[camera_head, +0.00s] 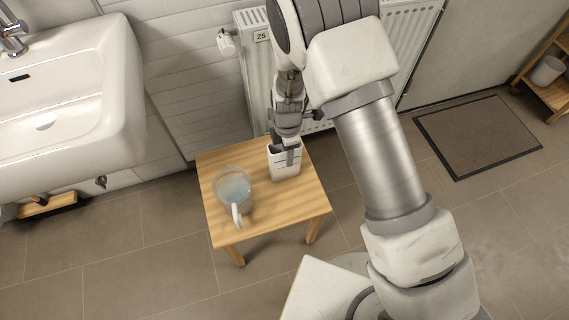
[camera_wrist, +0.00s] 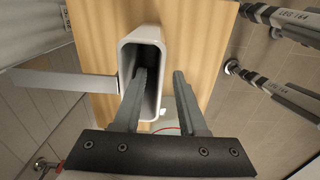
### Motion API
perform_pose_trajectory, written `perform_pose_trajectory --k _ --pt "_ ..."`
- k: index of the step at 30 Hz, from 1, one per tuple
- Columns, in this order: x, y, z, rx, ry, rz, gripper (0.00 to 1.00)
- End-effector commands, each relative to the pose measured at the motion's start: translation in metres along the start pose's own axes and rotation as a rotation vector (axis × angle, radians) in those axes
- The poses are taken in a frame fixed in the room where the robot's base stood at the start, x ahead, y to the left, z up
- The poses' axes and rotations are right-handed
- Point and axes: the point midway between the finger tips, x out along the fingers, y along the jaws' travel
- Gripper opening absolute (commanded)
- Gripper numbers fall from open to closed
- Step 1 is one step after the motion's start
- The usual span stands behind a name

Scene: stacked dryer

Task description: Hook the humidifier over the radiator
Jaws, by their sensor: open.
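The humidifier, a white open-topped box (camera_head: 285,167), stands upright on a small wooden stool (camera_head: 265,222). The wrist view looks down into its dark opening and shows its pale rim (camera_wrist: 143,33). My gripper (camera_head: 288,148) is over it, jaws apart. In the wrist view, my gripper (camera_wrist: 160,72) has its left finger inside the opening and its right finger outside the right wall, so the wall lies between them. The white radiator (camera_head: 255,75) is on the wall behind the stool, partly hidden by my arm.
A glass jug of water (camera_head: 233,190) stands on the stool left of the humidifier. A white washbasin (camera_head: 70,100) is at the left. A dark mat (camera_head: 478,135) lies at the right, and a wooden shelf (camera_head: 555,92) stands beyond it. Floor in front is mostly clear.

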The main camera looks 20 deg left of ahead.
Motion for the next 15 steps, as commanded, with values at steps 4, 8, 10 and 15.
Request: perform_pose_trajectory --k 4,8,10,15 --pt "-0.0005 0.0002 0.0001 0.0 0.0 0.001 0.41" --pt "-0.0006 0.0001 0.0002 0.0 0.0 0.0 0.23" --pt "-0.0006 0.0001 0.0002 0.0 0.0 0.0 0.11" --pt "-0.0006 0.0001 0.0002 0.0 0.0 0.0 0.0"
